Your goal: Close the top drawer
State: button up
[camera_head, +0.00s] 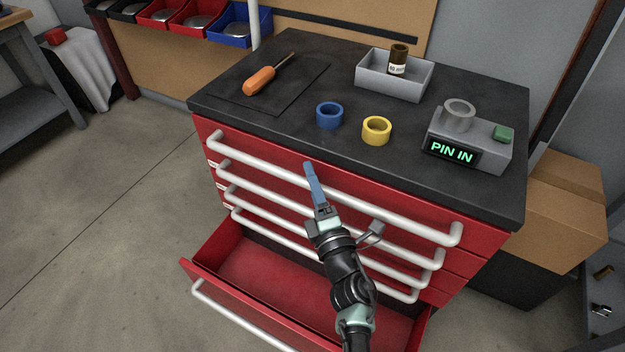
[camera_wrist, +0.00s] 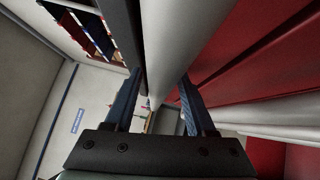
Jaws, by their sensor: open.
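The red cabinet (camera_head: 480,262) has several drawers with long pale bar handles. The top drawer (camera_head: 255,143) sits just below the black worktop, with no clear gap visible above its front. Its handle (camera_head: 400,208) runs the full width. My gripper (camera_head: 311,176) is at the middle of this handle, one blue finger crossing in front of it. In the wrist view, the open fingers of my gripper (camera_wrist: 160,88) are on either side of a pale bar (camera_wrist: 178,40). Whether they touch it I cannot tell.
The bottom drawer (camera_head: 190,268) is pulled far out and looks empty, below my arm. On the worktop (camera_head: 300,60) are an orange screwdriver (camera_head: 260,80), blue and yellow rings, a grey tray and a "PIN IN" device (camera_head: 470,135).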

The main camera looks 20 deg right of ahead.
jog(key=s+a+f+p, duration=0.1)
jog(key=s+p, duration=0.2)
jog(key=s, duration=0.9)
jog(key=shift+s+a+f+p, duration=0.3)
jog(key=shift+s+f+p, duration=0.1)
jog(key=w+r+m+t+h, duration=0.1)
jog(key=w+r+m+h, duration=0.15)
jog(key=r, duration=0.85)
jog(key=w+r+m+t+h, duration=0.1)
jog(key=w+r+m+t, duration=0.2)
jog(key=r, duration=0.7)
jog(key=w+r+m+h, duration=0.15)
jog(key=r+m, duration=0.25)
jog(key=r, duration=0.7)
jog(key=s+a+r+m+t, duration=0.1)
jog(key=a+r+m, duration=0.3)
jog(key=r, duration=0.5)
jog(key=s+a+r+m+t, duration=0.1)
jog(key=s+a+r+m, duration=0.2)
jog(key=r, duration=0.5)
jog(key=s+a+r+m+t+y, duration=0.2)
jog(key=s+a+r+y, duration=0.5)
jog(key=a+r, duration=0.35)
notch_tip(320, 180, up, 30)
jog(key=p, duration=3)
jog(key=shift+w+a+p, duration=0.15)
jog(key=shift+w+p, duration=0.05)
jog(key=shift+p, duration=0.1)
